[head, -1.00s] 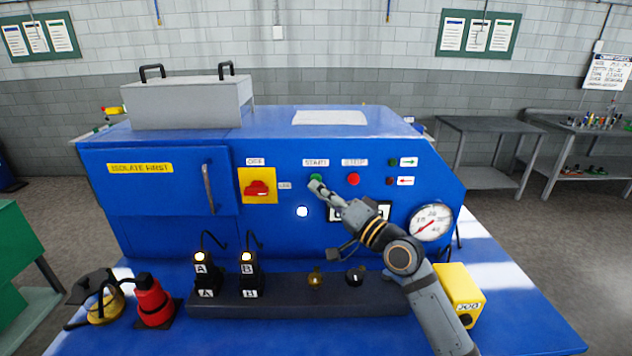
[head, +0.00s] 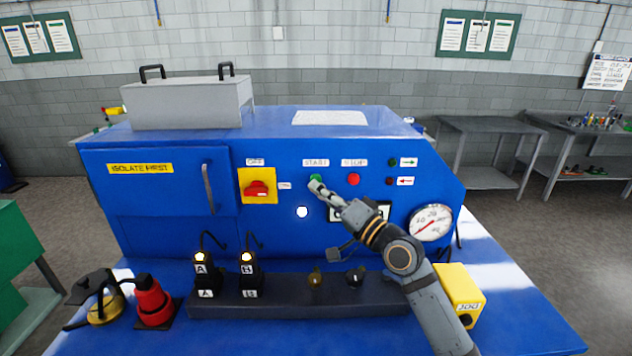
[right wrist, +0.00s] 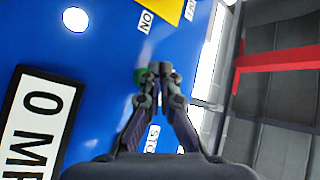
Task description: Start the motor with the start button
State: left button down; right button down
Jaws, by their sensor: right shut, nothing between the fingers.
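The green start button (head: 316,180) sits on the blue machine panel under the START label (head: 315,162). My right gripper (head: 317,187) is shut and empty, its fingertips at the lower edge of the green button. In the right wrist view, the shut fingertips (right wrist: 160,68) partly cover the green button (right wrist: 140,76). I cannot tell whether the tips touch it or whether it is pressed in. The white lamp (head: 302,211) below is bright. My left gripper is not in view.
The red stop button (head: 353,179) is close on the right. The red rotary switch (head: 257,188) on its yellow plate is on the left. A pressure gauge (head: 431,222) and a yellow JOG box (head: 460,293) are at the right.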

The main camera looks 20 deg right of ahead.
jog(key=shift+w, duration=0.15)
jog(key=shift+w+d, duration=0.1)
jog(key=shift+w, duration=0.15)
jog(key=shift+w+d+b, duration=0.2)
jog(key=shift+w+b, duration=0.25)
jog(key=shift+b, duration=0.1)
dwell(0.5)
jog(key=shift+s+a, duration=0.1)
jog(key=shift+s, duration=0.05)
dwell(0.3)
jog(key=shift+s+a+p, duration=0.2)
jog(key=shift+s+p, duration=0.25)
jog(key=shift+s, duration=0.3)
